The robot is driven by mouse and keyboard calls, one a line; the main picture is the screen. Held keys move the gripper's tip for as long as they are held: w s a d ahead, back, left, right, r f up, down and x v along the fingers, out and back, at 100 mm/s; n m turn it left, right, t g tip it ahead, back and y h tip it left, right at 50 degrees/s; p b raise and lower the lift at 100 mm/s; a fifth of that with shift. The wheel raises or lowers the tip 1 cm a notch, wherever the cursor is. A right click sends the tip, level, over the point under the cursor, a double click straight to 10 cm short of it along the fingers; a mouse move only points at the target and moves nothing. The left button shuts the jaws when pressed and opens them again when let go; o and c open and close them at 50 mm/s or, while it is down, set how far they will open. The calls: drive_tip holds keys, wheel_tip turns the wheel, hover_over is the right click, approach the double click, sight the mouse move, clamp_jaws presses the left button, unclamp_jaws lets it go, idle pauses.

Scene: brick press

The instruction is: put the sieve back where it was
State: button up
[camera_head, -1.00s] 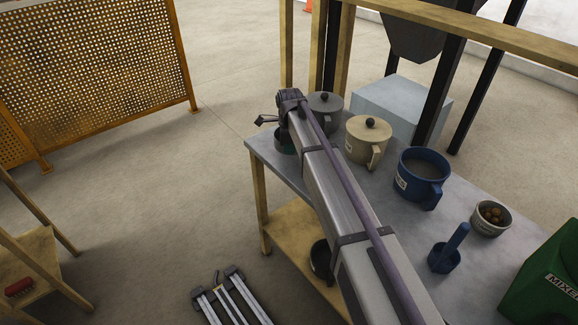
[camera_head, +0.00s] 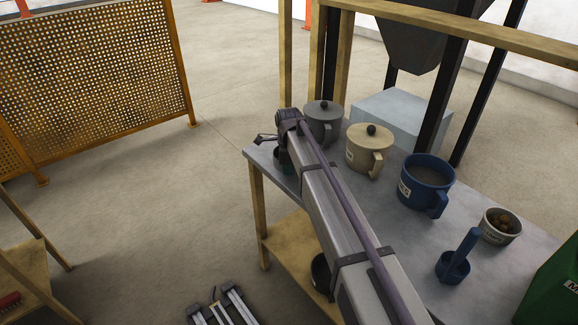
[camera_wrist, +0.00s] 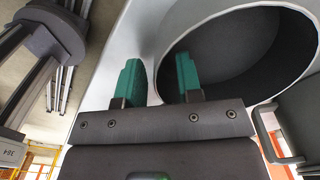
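My gripper (camera_wrist: 159,82) has two teal fingers that stand apart, with a pale grey surface showing between them. In the head view my gripper (camera_head: 284,165) is low at the table's far left end, mostly hidden by my arm. In the wrist view a wide round dark opening with a pale rim (camera_wrist: 162,60) lies beside the fingers; the right finger overlaps its edge. It may be the sieve, but I cannot tell for sure, nor whether the fingers touch it. No sieve shows clearly in the head view.
On the grey table (camera_head: 400,235) stand a grey lidded pot (camera_head: 323,124) close to my gripper, a cream lidded pot (camera_head: 369,152), a blue mug (camera_head: 425,183), a small bowl (camera_head: 500,226) and a blue scoop (camera_head: 453,266). A dark round thing (camera_head: 321,272) sits on the lower shelf.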

drive_tip(key=shift+r, duration=0.1)
wheel_tip(320, 180, up, 12)
drive_tip(key=p, duration=1.2)
drive_tip(key=s+d+n, duration=0.9)
drive_tip(key=s+d, duration=0.2)
drive_tip(key=s, duration=0.4)
drive_tip(key=s+d+n, duration=0.9)
drive_tip(key=s+d, duration=0.3)
drive_tip(key=s, duration=0.3)
drive_tip(key=shift+d, duration=0.2)
